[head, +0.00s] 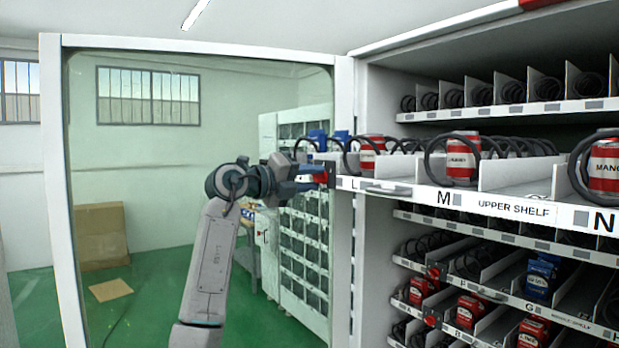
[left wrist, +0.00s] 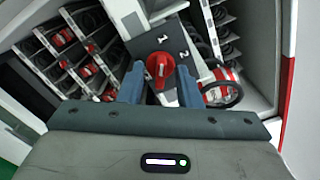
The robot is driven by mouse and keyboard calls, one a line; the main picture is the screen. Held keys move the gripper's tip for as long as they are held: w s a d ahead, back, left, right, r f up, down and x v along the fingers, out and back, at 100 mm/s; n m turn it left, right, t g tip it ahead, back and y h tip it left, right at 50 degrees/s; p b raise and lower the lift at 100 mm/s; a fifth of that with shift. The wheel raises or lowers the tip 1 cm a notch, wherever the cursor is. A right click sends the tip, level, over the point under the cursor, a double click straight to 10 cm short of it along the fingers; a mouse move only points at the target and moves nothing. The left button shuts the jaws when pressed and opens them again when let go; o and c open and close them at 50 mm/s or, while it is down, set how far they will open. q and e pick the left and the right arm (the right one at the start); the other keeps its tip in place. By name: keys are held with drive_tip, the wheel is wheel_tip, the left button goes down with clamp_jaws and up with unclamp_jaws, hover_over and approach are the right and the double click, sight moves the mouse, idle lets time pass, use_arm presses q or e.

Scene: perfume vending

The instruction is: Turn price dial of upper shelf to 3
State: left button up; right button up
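The price dial is a red knob (left wrist: 160,68) on a dark plate (left wrist: 180,38) marked with the white numerals 1 and 2. In the head view a red bit of the dial (head: 322,178) shows at the left end of the pulled-out upper shelf (head: 515,208), partly hidden by my gripper. My left gripper (head: 312,177) is at the dial. In the left wrist view its two blue fingers (left wrist: 160,75) are open, one on each side of the knob, with small gaps seen beside it. The numeral 3 is not visible. My right gripper is not in view.
The upper shelf holds black coils and red-and-white cans (head: 461,158). Lower shelves with red and blue items (head: 541,277) sit below it. The open glass door frame (head: 62,200) stands at the left, behind my left arm. A cardboard box (head: 102,235) lies far back.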

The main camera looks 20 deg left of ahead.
use_arm(q)
clamp_jaws()
drive_tip(key=shift+m, duration=0.4)
drive_tip(key=m+b, duration=0.1)
drive_tip(key=m, duration=0.9)
drive_tip(key=m+b, duration=0.1)
drive_tip(key=m, duration=0.5)
drive_tip(key=shift+m, duration=0.3)
drive_tip(key=m, duration=0.6)
drive_tip(key=shift+b, duration=0.4)
drive_tip(key=shift+m, duration=0.4)
drive_tip(key=shift+a, duration=0.1)
